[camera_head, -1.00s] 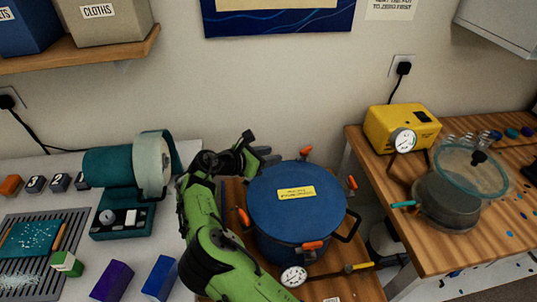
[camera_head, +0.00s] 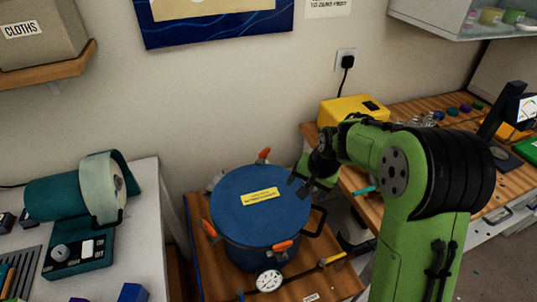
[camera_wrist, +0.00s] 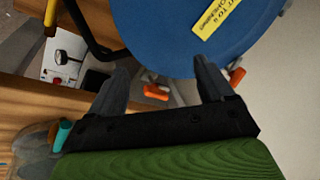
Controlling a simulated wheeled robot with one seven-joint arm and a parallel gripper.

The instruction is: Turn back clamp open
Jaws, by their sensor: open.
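The pressure pot has a blue lid (camera_head: 250,205) with a yellow label. The back clamp (camera_head: 264,155), with an orange handle, stands at the lid's far edge; its handle sticks up. My gripper (camera_head: 296,188) is open beside the lid's right edge, apart from the back clamp. In the wrist view the lid (camera_wrist: 165,35) fills the top. One orange clamp handle (camera_wrist: 156,92) shows between the open fingers, apparently the right clamp. Another orange handle (camera_wrist: 236,77), apparently the back clamp, lies just right of the right finger. Nothing is held.
Orange clamps also sit at the lid's left (camera_head: 209,229) and front (camera_head: 283,246). A black pot handle (camera_head: 315,221) and a gauge (camera_head: 269,281) stick out. The yellow pump (camera_head: 350,109) stands on the right bench. The wall is close behind the pot.

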